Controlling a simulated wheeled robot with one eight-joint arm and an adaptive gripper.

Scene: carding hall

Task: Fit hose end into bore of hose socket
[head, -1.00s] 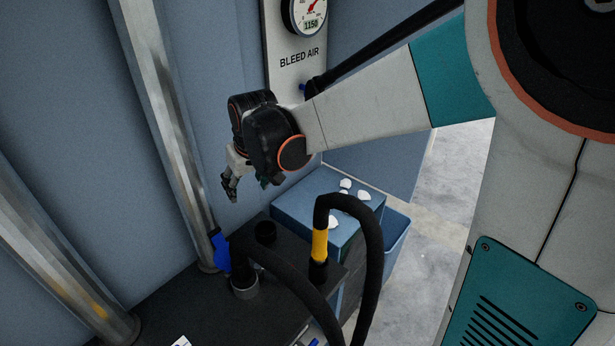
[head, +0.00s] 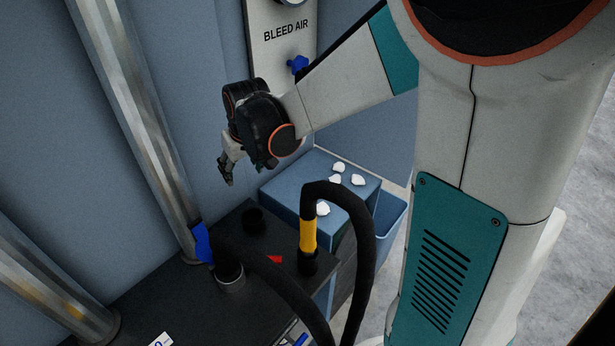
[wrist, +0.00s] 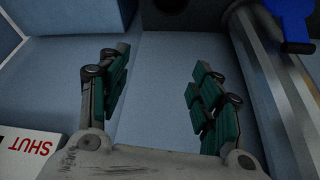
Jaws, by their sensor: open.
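A black hose with a yellow band (head: 308,236) arches over the dark cabinet top. Its banded end points down at a short black collar (head: 307,264); I cannot tell how deep it sits. A separate black ring-shaped socket (head: 253,221), with nothing in it, stands behind and to the left. My gripper (head: 227,172) hangs above and left of these, apart from hose and sockets. In the wrist view my gripper (wrist: 160,95) is open and empty, with only blue panel between the fingers. The hose is not recognisable there.
A grey collar (head: 230,281) with a black hose stands on the cabinet top (head: 185,300), beside a blue handle (head: 203,243) on a metal pipe (head: 140,130). A blue box (head: 285,186) with white lumps stands behind. A SHUT label (wrist: 30,148) shows in the wrist view.

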